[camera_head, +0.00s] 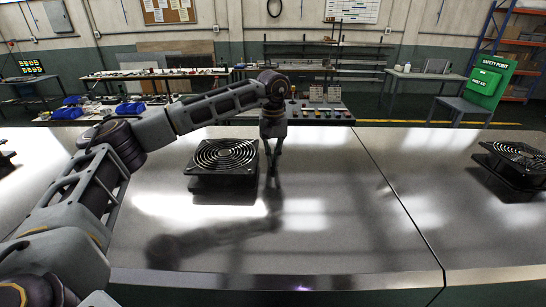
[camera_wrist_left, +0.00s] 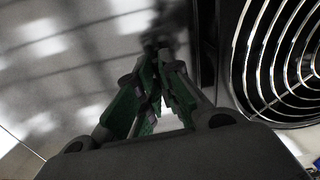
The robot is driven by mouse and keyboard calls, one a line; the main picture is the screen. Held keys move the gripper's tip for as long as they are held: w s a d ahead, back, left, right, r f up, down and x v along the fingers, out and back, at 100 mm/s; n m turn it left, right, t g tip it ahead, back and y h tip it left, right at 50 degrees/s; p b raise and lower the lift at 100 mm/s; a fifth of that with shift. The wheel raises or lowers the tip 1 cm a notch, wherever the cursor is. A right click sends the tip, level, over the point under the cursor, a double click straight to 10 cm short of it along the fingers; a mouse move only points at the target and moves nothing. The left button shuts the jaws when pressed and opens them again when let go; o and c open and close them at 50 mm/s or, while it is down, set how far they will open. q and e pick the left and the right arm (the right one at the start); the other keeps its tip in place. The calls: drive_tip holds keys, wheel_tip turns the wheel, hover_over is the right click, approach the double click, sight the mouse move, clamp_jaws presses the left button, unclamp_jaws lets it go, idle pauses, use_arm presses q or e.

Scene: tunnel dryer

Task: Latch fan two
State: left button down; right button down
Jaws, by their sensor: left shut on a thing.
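The middle fan (camera_head: 223,155), a black square unit with round ring grille, sits raised on the shiny metal top. Part of its grille and frame shows at the right of the left wrist view (camera_wrist_left: 290,60). My left gripper (camera_head: 271,170) points down just right of this fan, near the metal top. Its green-padded fingers (camera_wrist_left: 160,80) are drawn together on a small dark part, likely the fan's latch (camera_wrist_left: 163,38), beside the fan's frame. The fingers and shadow mostly hide that part, so its position is hard to tell. My right gripper is out of view.
Another fan (camera_head: 515,158) stands at the far right, past a seam in the metal top (camera_head: 340,235). A dark piece (camera_head: 6,157) shows at the left edge. The top in front of the middle fan is clear.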

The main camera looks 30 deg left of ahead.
use_arm(q)
drive_tip(key=n+b, duration=0.1)
drive_tip(key=n, duration=0.3)
drive_tip(key=shift+n, duration=0.4)
drive_tip(key=n, duration=0.5)
drive_tip(key=shift+b, duration=0.4)
drive_tip(key=n, duration=0.4)
drive_tip(key=shift+r, duration=0.1)
drive_tip(key=shift+n, duration=1.5)
drive_tip(key=c, duration=1.6)
unclamp_jaws()
